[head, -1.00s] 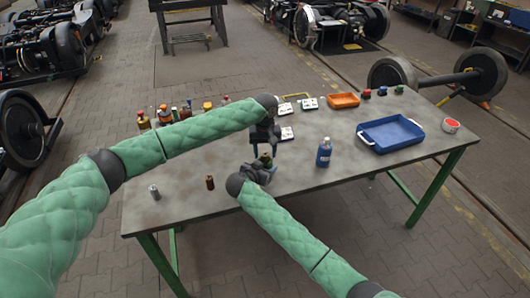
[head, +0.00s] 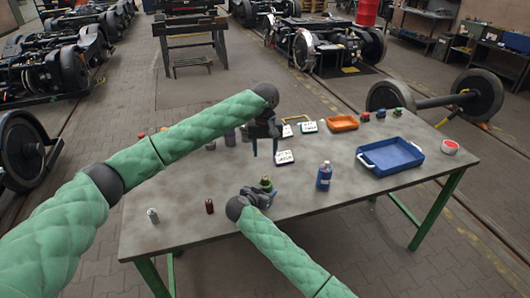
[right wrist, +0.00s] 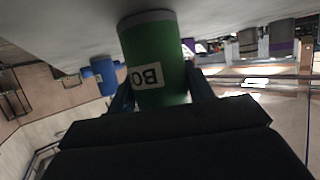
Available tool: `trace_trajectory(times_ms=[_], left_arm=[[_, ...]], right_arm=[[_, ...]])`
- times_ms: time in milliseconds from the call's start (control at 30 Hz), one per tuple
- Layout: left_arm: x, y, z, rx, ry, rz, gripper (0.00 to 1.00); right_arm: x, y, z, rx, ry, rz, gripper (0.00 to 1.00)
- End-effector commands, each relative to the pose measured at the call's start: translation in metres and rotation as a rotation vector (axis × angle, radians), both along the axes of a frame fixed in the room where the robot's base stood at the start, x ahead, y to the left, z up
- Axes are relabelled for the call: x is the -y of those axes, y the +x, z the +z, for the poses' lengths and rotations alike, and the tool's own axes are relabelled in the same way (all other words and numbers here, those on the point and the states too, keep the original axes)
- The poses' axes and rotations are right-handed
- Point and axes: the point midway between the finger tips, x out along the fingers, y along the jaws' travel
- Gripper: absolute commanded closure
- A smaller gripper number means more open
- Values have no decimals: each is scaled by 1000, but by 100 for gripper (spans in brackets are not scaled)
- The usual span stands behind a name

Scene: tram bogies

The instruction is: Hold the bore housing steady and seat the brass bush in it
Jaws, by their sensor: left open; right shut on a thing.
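The bore housing (head: 266,183) is a green cylinder standing on the table in the head view. In the right wrist view the housing (right wrist: 155,75) fills the centre, with a white label reading "BO" and a grey band at one end. My right gripper (head: 264,192) is shut on it from the front, one finger on each side. My left gripper (head: 265,150) is open and empty above and behind the housing, fingers pointing down. A brown cylinder (head: 210,206) stands left of the housing; I cannot tell whether it is the brass bush. The housing's bore is too small to read.
A blue bottle (head: 324,176) stands right of the housing. A silver cylinder (head: 152,215) stands near the left table edge. My left arm hides part of the back left.

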Motion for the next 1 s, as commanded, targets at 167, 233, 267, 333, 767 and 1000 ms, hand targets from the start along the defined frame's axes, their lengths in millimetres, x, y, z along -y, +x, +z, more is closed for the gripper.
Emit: trace_trajectory(times_ms=[167, 233, 267, 333, 767, 1000], left_arm=[[0, 0, 0, 0, 0, 0, 51], [0, 0, 0, 0, 0, 0, 51], [0, 0, 0, 0, 0, 0, 51], [0, 0, 0, 0, 0, 0, 51], [0, 0, 0, 0, 0, 0, 51], [0, 0, 0, 0, 0, 0, 51]], right_arm=[[0, 0, 1, 1, 0, 0, 74], [0, 0, 1, 1, 0, 0, 46], [0, 0, 1, 1, 0, 0, 40], [0, 0, 1, 0, 0, 0, 27], [-4, -6, 2, 0, 2, 1, 23], [-22, -37, 16, -1, 4, 2, 23]])
